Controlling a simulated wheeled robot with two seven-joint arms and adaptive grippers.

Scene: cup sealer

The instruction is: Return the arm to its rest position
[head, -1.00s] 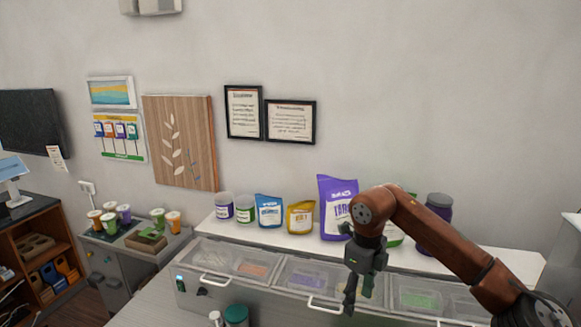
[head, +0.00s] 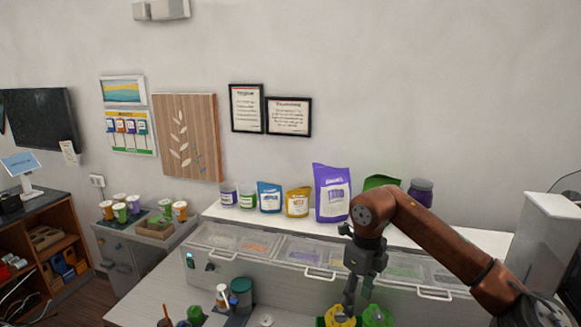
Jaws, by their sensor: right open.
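My right arm comes in from the lower right of the head view. Its elbow is raised and its forearm hangs down in front of the ingredient counter (head: 235,255). My right gripper (head: 357,300) points downward and is open. Nothing shows between its fingers. It hangs over the counter front, just above or in front of a yellow item (head: 336,317) and a green item (head: 376,316) at the bottom edge. I cannot tell whether it touches them. My left gripper is out of view.
A shelf holds a purple pouch (head: 332,192), a blue pouch (head: 269,196), a yellow pouch (head: 297,201) and tubs. Lidded bins run below. A teal-lidded container (head: 241,294) stands at lower left. A white machine (head: 546,240) stands at right. Cups (head: 119,212) stand on the left cabinet.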

